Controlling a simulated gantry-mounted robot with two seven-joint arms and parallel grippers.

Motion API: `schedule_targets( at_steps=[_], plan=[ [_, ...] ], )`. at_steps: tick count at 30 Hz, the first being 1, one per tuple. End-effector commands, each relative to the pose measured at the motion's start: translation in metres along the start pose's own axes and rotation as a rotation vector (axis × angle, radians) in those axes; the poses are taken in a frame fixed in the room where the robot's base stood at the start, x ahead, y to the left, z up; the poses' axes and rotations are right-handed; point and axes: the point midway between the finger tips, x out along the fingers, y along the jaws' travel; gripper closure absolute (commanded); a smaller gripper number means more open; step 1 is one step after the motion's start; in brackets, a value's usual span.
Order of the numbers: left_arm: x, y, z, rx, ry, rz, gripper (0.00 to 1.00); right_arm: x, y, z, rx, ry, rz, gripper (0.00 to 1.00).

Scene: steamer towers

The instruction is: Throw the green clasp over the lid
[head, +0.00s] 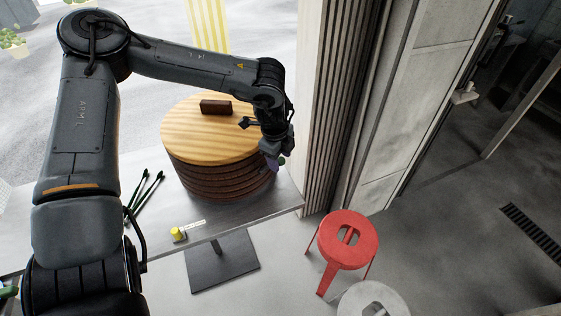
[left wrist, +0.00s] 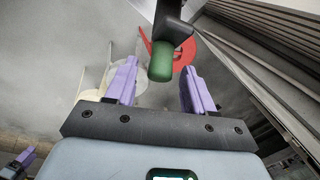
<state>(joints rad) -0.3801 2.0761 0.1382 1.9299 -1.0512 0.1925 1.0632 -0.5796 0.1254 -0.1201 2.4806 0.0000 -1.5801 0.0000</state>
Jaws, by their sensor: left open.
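The round light-wood lid (head: 210,138) with a dark brown handle block (head: 216,107) sits on a stack of dark brown steamer tiers (head: 220,182). The green clasp (left wrist: 161,60) is a rounded green grip on a dark bar in the left wrist view. A small green bit of it shows at the tower's right side in the head view (head: 282,161). My left gripper (head: 272,162) has purple fingers and is at the tower's right side. It is open, with the clasp's green end between or just beyond its fingertips; contact cannot be told.
The tower stands on a grey counter (head: 209,229) near its right end. A yellow knob-like item (head: 178,233) and dark slim sticks (head: 147,190) lie on the counter. A ribbed wall (head: 340,110) rises close right of the tower. A red stool (head: 346,240) stands on the floor.

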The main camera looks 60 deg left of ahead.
Motion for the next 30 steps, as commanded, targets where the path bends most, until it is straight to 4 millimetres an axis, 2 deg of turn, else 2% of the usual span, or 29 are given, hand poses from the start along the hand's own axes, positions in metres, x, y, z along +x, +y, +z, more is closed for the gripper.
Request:
schedule_targets(
  at_steps=[6, 17, 27, 30],
  plan=[
    [0.018, 0.000, 0.000, 0.000, 0.001, 0.001, 0.47, 0.001, -0.001, 0.000, 0.002, 0.000, -0.002, 0.32],
    [0.022, 0.000, 0.000, 0.000, 0.001, 0.000, 0.47, 0.002, -0.002, 0.000, 0.008, 0.001, -0.006, 0.32],
    [0.022, 0.000, 0.000, 0.000, 0.000, 0.000, 0.97, 0.002, -0.002, 0.000, 0.008, 0.000, -0.006, 0.32],
    [0.022, 0.000, 0.000, 0.000, 0.000, 0.000, 1.00, 0.002, -0.002, 0.000, 0.008, 0.000, -0.006, 0.32]
  ],
)
